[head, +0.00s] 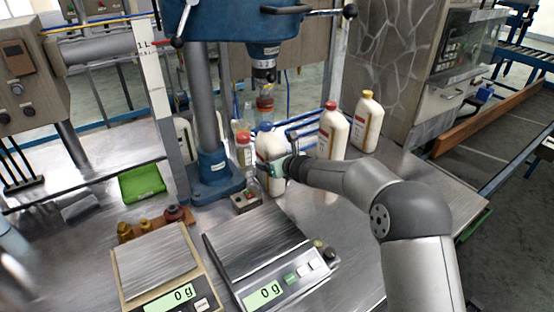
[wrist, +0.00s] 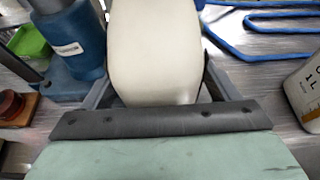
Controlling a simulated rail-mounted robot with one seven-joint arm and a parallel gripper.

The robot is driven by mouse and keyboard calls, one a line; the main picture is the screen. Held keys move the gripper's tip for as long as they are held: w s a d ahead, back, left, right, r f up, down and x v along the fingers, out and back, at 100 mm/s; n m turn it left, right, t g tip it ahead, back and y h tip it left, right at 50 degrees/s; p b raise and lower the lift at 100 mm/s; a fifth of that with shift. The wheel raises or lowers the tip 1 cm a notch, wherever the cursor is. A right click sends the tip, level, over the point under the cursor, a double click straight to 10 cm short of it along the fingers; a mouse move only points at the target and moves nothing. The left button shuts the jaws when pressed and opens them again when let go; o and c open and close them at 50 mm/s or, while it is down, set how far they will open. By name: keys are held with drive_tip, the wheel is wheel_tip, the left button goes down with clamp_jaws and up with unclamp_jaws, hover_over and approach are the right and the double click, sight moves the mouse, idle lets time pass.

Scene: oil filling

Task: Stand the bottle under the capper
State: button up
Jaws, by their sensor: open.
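A cream bottle (head: 269,148) with a label and what looks like a blue cap stands upright on the steel table, beside the capper's blue column. The capper (head: 235,22) is a blue press; its dark spindle head (head: 264,66) hangs above the bottle in the head view. I cannot tell whether the two line up in depth. My gripper (head: 272,170) is low at the bottle's right side. In the wrist view the bottle's cream body (wrist: 155,50) lies between the open fingers of my gripper (wrist: 158,85). Its top is out of that view.
White bottles stand to the right, one red-capped (head: 333,132) and one yellow-capped (head: 367,122). A red-capped container (head: 244,150) stands close left. Two scales (head: 160,270) (head: 270,262) reading 0 g are in front. A small button box (head: 245,202) sits by the column base. A green tray (head: 141,183) is left.

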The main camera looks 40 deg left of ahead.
drive_tip(key=s+d+r+n+h+b, duration=0.1)
drive_tip(key=s+d+r+n, duration=0.15)
drive_tip(key=d, duration=0.65)
drive_tip(key=s+d+r+n+g+b, duration=0.1)
drive_tip(key=s+d+r+n, duration=0.15)
drive_tip(key=d, duration=0.65)
drive_tip(key=s+d+r+n+h+b, duration=0.15)
drive_tip(key=d+r, duration=0.25)
drive_tip(key=d, duration=0.5)
drive_tip(key=s+d+f+n+g+h+p, duration=0.1)
drive_tip(key=s+d+n, duration=0.4)
drive_tip(key=d, duration=0.7)
drive_tip(key=s+d+f+n+h+p, duration=0.1)
drive_tip(key=s+d+f+n+h, duration=0.1)
drive_tip(key=s+d+n+h, duration=0.3)
drive_tip(key=s+d+f+n+g+h, duration=0.1)
drive_tip(key=s+d+n+h, duration=0.3)
drive_tip(key=s+d, duration=0.5)
drive_tip(key=d+f+n, duration=0.1)
drive_tip(key=d, duration=1)
drive_tip(key=shift+s+f+g+p, duration=0.3)
drive_tip(key=shift+f+p, duration=0.05)
drive_tip(key=shift+p, duration=0.05)
